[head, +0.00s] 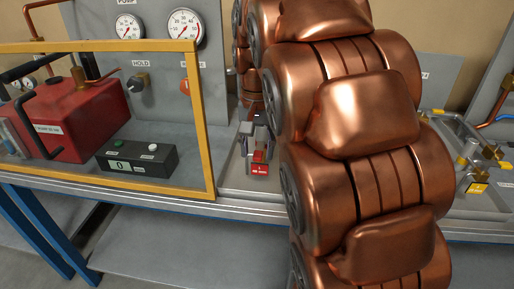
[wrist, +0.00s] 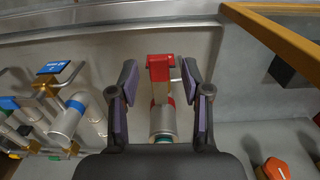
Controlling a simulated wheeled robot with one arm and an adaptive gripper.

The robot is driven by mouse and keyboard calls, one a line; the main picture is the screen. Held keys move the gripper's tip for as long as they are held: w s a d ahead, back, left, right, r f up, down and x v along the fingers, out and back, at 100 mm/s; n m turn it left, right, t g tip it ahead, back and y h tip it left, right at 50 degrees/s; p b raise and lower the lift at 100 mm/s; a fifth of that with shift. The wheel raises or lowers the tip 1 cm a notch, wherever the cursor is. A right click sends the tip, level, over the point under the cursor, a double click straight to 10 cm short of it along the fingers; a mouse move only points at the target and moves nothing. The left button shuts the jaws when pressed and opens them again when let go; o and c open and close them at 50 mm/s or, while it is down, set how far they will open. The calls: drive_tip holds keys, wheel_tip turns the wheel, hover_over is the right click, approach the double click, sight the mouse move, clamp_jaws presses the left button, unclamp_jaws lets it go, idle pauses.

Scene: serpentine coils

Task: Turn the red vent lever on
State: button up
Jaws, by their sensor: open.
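The red vent lever shows in the wrist view as a red handle end (wrist: 160,66) on a brass-coloured stem, above a pale cylindrical body with a red band. My gripper (wrist: 159,78) is open, with one purple-padded finger on each side of the lever. A gap shows on both sides, so neither finger appears to touch it. In the head view a red piece (head: 261,156) with a red label below sits on the bench beside my copper arm.
A yellow frame (head: 204,120) stands left of the lever, around a red box (head: 75,120) and a black counter box (head: 137,158). It also shows at the wrist view's upper right (wrist: 285,30). Blue- and green-handled valves (wrist: 68,118) stand left in the wrist view. An orange-red knob (wrist: 276,168) is lower right.

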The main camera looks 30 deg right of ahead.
sight(257, 155)
drive_tip(key=shift+r, duration=3.6)
